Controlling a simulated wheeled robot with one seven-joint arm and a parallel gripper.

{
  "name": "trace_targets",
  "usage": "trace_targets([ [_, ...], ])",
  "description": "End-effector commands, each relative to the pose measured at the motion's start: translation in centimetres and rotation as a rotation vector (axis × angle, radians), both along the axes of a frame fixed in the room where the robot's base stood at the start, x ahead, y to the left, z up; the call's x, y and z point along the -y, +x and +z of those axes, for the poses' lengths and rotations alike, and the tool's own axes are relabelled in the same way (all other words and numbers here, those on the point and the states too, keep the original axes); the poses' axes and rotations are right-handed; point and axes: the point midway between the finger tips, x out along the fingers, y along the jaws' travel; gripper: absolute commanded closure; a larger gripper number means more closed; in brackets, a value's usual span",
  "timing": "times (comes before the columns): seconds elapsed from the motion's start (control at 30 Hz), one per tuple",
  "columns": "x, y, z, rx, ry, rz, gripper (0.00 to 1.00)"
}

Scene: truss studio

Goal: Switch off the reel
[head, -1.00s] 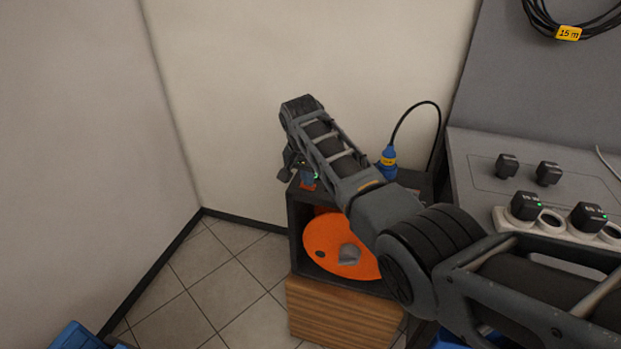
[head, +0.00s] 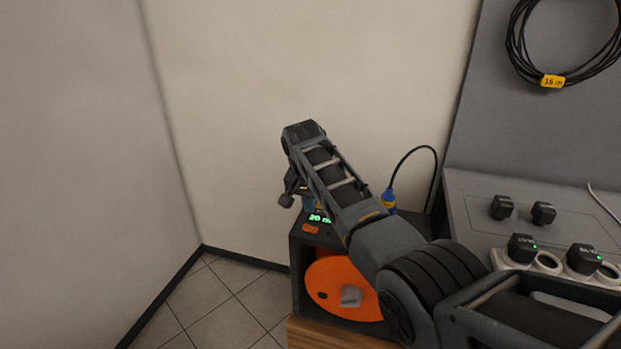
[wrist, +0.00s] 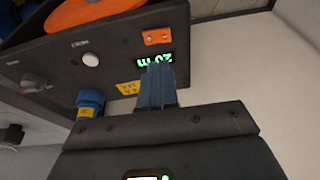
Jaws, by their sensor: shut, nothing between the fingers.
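The reel is a dark housing with an orange drum (head: 338,287) in its open front; the drum also shows at the top of the wrist view (wrist: 90,10). Its top panel carries a green lit display (head: 319,218) reading 20 m, upside down in the wrist view (wrist: 155,59). The panel also has a white round button (wrist: 90,60), a grey knob (wrist: 33,82), an orange plate (wrist: 157,36) and a yellow label (wrist: 130,87). My gripper (wrist: 158,70) is shut and empty, its blue fingers over the display's edge; contact cannot be told. The arm hides part of the panel in the head view.
A blue plug (wrist: 90,101) with a black cable stands on the panel near my gripper. A grey console with sockets and black adapters (head: 522,248) is at the right, below a coiled cable (head: 553,80). Walls close in behind and left; tiled floor (head: 215,305) is free.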

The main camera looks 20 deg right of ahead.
Motion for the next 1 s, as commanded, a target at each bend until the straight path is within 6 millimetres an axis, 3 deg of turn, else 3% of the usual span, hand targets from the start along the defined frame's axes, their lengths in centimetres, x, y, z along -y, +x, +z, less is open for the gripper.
trace_targets([
  [0.3,-0.1,-2.1,5.0,0.002,0.000,-0.001,1.00],
  [0.5,-0.2,-2.9,7.2,-0.001,0.000,0.001,1.00],
  [1.0,-0.2,-3.1,7.8,-0.002,0.000,0.001,1.00],
])
